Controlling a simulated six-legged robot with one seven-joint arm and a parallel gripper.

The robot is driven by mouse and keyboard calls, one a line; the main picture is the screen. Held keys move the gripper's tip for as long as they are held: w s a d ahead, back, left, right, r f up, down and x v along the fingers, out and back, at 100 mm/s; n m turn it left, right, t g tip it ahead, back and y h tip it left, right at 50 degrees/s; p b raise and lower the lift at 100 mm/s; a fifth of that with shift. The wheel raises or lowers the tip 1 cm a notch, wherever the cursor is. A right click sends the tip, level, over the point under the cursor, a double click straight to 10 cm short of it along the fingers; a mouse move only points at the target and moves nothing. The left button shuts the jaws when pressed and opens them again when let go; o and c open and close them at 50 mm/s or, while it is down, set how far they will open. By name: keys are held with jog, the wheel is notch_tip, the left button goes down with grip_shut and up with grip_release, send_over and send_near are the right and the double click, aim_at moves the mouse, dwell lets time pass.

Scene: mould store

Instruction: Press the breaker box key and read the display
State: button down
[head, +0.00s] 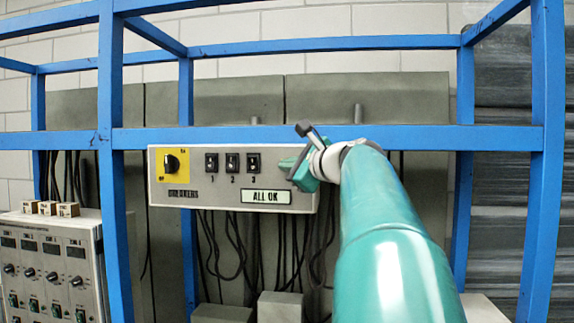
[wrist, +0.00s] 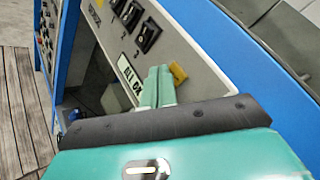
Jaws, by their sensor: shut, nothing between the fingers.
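The breaker box (head: 225,178) is a pale grey panel on the blue frame. It carries a yellow-backed rotary switch (head: 171,163), three dark switches numbered 1 to 3 (head: 232,162) and a display (head: 266,195) reading "ALL OK". The display also shows in the wrist view (wrist: 131,78), partly hidden by my gripper. My gripper (head: 287,164) is shut and empty at the panel's right end. In the wrist view its fingertips (wrist: 159,72) are beside a small yellow piece (wrist: 178,72), perhaps the key. I cannot tell whether they touch. The gripper hides this part in the head view.
A blue rail (head: 400,138) runs across behind my arm, with blue posts (head: 111,180) on both sides. Dark cables (head: 232,245) hang below the box. A control cabinet (head: 50,260) with knobs stands at lower left. Wooden floor boards (wrist: 20,120) show in the wrist view.

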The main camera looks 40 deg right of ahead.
jog(key=shift+a, duration=0.1)
jog(key=s+a, duration=0.1)
jog(key=a, duration=0.1)
jog(key=s+a, duration=0.1)
jog(key=s, duration=0.1)
jog(key=shift+a, duration=0.35)
dwell(0.8)
